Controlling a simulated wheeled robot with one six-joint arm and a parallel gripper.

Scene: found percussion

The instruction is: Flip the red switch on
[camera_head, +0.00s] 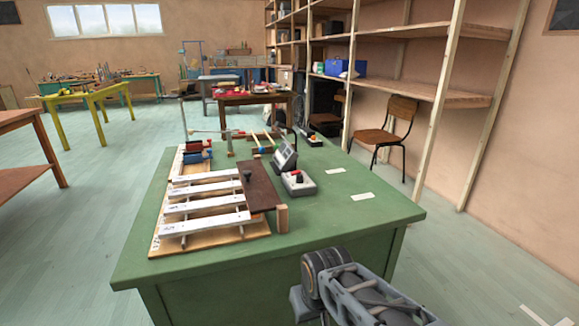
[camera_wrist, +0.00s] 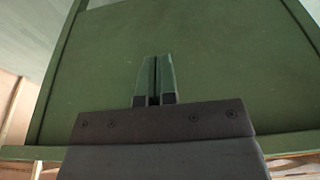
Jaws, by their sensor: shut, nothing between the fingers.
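A small light-grey box (camera_head: 299,184) with a red switch (camera_head: 296,176) on it sits on the green table (camera_head: 345,215), right of the brown board. The switch is too small to tell which way it is tipped. A second small box (camera_head: 311,137) with a red or orange part lies farther back. In the wrist view my gripper (camera_wrist: 155,78) has its two fingers together, empty, in front of a bare green surface (camera_wrist: 225,60). The switch is not in the wrist view. My arm shows at the bottom of the head view, and its fingertips are not visible there.
A xylophone-like instrument with white bars (camera_head: 205,205) fills the table's left part. The table's right and front are clear apart from white paper strips (camera_head: 362,197).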

